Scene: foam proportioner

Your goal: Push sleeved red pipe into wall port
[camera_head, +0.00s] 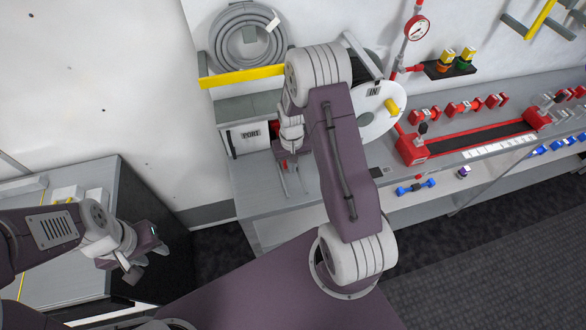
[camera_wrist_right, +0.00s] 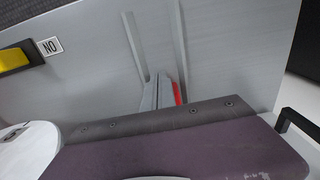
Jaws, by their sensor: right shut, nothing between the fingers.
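A white panel labelled PORT (camera_head: 251,134) stands at the back of the grey bench, left of my right arm. A red piece (camera_head: 277,128) shows just behind my right wrist; it may be the pipe, but the arm hides most of it. My right gripper (camera_head: 289,163) is low over the bench, in front of the panel's right side. In the right wrist view its fingers (camera_wrist_right: 158,91) are together and empty, with a red strip (camera_wrist_right: 178,93) just to their right. I cannot make out a sleeve or the port opening. My left gripper (camera_head: 147,262) is open and empty at the lower left.
A white disc (camera_head: 378,118) marked IN with a yellow handle is right of my right arm. A coiled hose (camera_head: 248,37) hangs above a yellow bar (camera_head: 242,77). A red-ended tray (camera_head: 471,140) and red dumbbell-shaped parts (camera_head: 464,108) lie further right. Two thin rails lie on the bench (camera_wrist_right: 230,60).

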